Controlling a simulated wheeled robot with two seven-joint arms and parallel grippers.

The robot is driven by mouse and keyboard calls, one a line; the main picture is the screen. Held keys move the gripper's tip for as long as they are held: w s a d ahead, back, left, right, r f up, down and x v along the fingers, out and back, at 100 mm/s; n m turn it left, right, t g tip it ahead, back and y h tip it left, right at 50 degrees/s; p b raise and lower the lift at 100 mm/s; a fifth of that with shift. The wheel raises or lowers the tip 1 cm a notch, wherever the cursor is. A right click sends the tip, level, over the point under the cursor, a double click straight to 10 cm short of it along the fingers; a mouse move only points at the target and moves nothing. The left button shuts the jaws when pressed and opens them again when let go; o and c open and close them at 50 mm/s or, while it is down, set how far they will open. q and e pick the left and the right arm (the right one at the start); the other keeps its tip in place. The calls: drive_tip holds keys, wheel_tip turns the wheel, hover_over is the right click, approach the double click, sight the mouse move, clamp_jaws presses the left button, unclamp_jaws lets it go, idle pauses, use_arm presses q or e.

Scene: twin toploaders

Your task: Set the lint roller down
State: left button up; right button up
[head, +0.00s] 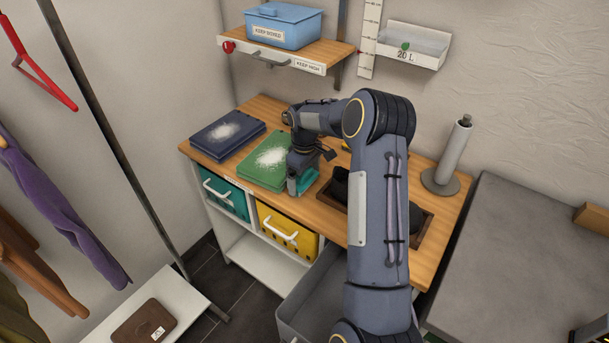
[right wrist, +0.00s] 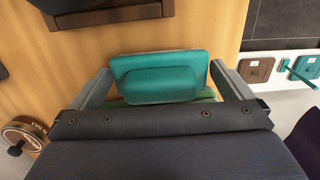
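My right gripper (head: 301,184) is low over the front of the wooden counter, at the near right edge of a folded green garment (head: 262,176) with white lint on it. My left gripper is not in view.
A navy folded garment (head: 227,134) with lint lies at the back left. A brown tray (head: 428,226) with dark things is right of the gripper, partly behind my arm. A grey roll on a stand (head: 455,150) stands at the right. A round tin (right wrist: 22,140) shows in the wrist view.

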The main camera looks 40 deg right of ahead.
wheel_tip(320, 180, up, 12)
drive_tip(key=r, duration=0.1)
drive_tip(key=s+a+r+t, duration=0.1)
drive_tip(key=s+a+r, duration=0.3)
drive_tip(key=s+a+r+m+t+y, duration=0.2)
drive_tip(key=s+a+r+m+t, duration=0.15)
drive_tip(key=s+a, duration=1.1)
drive_tip(key=s+a+f+y, duration=0.1)
drive_tip(key=s+a+f, duration=0.1)
drive_tip(key=s, duration=0.3)
drive_tip(key=s+a+f+m+t, duration=0.1)
drive_tip(key=s+a+f, duration=0.2)
drive_tip(key=s, duration=0.3)
drive_tip(key=shift+a+y+b, duration=0.2)
drive_tip(key=shift+y+b, duration=0.2)
drive_tip(key=shift+b, duration=0.05)
drive_tip(key=shift+f+m, duration=0.1)
drive_tip(key=shift+m, duration=0.15)
